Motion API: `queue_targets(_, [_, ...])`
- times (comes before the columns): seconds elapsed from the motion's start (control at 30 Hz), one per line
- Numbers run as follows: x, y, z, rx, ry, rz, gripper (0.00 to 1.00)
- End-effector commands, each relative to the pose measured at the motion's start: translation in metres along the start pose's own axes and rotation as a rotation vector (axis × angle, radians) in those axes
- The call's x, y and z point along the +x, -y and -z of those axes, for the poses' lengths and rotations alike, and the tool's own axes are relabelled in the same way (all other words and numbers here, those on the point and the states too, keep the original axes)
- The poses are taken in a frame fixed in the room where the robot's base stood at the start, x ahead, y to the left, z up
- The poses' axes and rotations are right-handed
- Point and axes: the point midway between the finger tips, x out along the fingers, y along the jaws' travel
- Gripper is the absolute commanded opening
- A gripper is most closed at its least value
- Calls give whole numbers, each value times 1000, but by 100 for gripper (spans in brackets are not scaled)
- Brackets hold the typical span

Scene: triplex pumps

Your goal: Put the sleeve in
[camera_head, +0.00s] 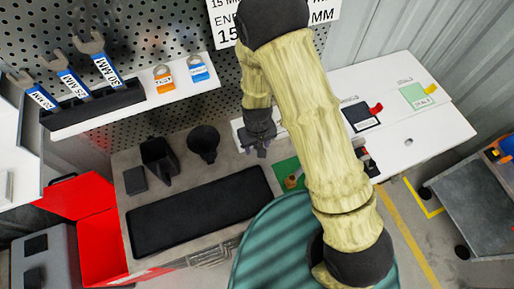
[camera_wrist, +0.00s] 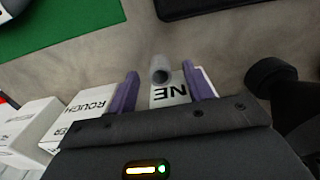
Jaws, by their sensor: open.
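A small grey hollow cylinder, which looks like the sleeve (camera_wrist: 160,70), shows in the wrist view with its open end facing the camera. It sits by a white block lettered "NE" (camera_wrist: 170,95); I cannot tell whether it rests on it or stands in front. My gripper (camera_wrist: 161,82) is open, with one purple finger on each side of the sleeve and a visible gap on both sides. In the head view my gripper (camera_head: 257,148) hangs over the back of the workbench, and the sleeve cannot be made out there. No pump is clearly recognisable.
A green mat (camera_wrist: 50,22) and a black mat (camera_head: 200,208) lie on the bench. A black round-topped object (camera_wrist: 270,75) stands close on the right. Wrenches (camera_head: 100,62) stand in a rack.

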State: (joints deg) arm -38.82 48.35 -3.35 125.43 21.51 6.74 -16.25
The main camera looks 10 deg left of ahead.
Motion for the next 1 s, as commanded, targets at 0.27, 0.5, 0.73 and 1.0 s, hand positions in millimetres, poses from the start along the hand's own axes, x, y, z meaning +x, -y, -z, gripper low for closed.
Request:
queue_targets(0.27, [0,0,0,-1,0,0,51])
queue_targets(0.5, [0,0,0,-1,0,0,37])
queue_targets(0.73, [0,0,0,-1,0,0,2])
queue_targets(1.0, [-1,0,0,-1,0,0,0])
